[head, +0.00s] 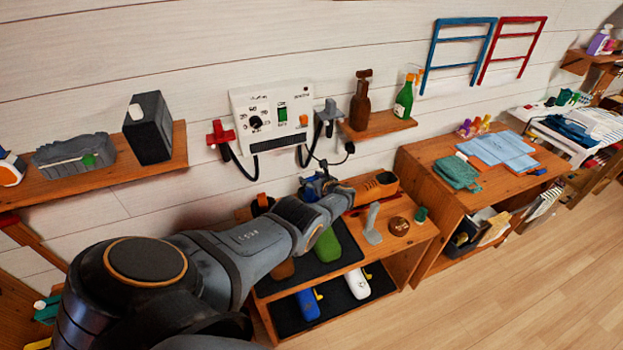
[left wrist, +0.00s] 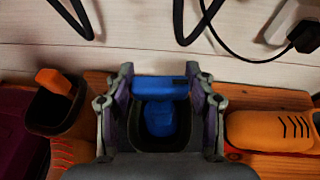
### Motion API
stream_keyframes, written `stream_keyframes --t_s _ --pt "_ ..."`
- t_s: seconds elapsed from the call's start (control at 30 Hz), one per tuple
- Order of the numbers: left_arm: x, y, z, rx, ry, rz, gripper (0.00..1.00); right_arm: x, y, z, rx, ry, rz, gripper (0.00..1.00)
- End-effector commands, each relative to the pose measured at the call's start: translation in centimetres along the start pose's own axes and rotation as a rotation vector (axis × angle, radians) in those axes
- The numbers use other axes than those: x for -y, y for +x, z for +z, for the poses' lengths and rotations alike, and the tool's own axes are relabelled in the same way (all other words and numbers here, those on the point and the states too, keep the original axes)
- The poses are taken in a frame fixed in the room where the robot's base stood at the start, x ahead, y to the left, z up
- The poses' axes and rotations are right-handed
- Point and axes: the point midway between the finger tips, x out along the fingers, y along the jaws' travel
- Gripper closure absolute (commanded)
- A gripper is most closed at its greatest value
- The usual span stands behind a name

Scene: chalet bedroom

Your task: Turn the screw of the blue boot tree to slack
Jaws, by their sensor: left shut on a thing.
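The blue boot tree (left wrist: 160,118) sits in a dark boot opening between my fingers in the left wrist view. A blue crosswise bar (left wrist: 158,86) lies above it, with a dark patch at its right end. My left gripper (left wrist: 160,80) has a finger at each end of this bar and is shut on it. In the head view my left gripper (head: 322,184) is small, over the back of the shoe bench, with a little blue showing at it. My arm hides much of the boot there. I cannot tell how far the screw is turned. My right gripper is not in view.
A dark boot with an orange insert (left wrist: 55,85) stands to the left, an orange shoe (left wrist: 270,131) to the right. The bench (head: 415,238) also bears a grey upright piece (head: 372,226) and a brown round item (head: 399,226). Black hoses hang from the wall unit (head: 272,115).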

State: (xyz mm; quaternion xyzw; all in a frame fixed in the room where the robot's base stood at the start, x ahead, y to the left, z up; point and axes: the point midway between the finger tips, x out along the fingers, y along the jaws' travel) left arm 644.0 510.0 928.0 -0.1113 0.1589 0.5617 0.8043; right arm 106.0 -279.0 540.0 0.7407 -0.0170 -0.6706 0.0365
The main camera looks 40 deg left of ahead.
Motion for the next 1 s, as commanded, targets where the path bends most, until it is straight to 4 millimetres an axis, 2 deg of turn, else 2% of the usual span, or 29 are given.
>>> stream_keyframes --t_s 0.17,0.2,0.37,0.77,1.0 --pt "0.0 0.0 0.1 0.002 -0.001 0.0 0.77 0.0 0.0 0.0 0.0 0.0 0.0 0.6" --pt "0.0 0.0 0.1 0.002 -0.001 0.0 0.42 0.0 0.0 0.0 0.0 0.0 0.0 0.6" --pt "0.0 0.0 0.1 0.001 -0.001 0.0 0.21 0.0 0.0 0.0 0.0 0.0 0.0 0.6" --pt "0.0 -0.1 -0.1 0.002 0.0 0.001 0.21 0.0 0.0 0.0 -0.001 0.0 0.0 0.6" --pt "0.1 -1.5 0.0 0.008 -0.002 0.0 0.21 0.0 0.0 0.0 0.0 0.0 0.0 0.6"
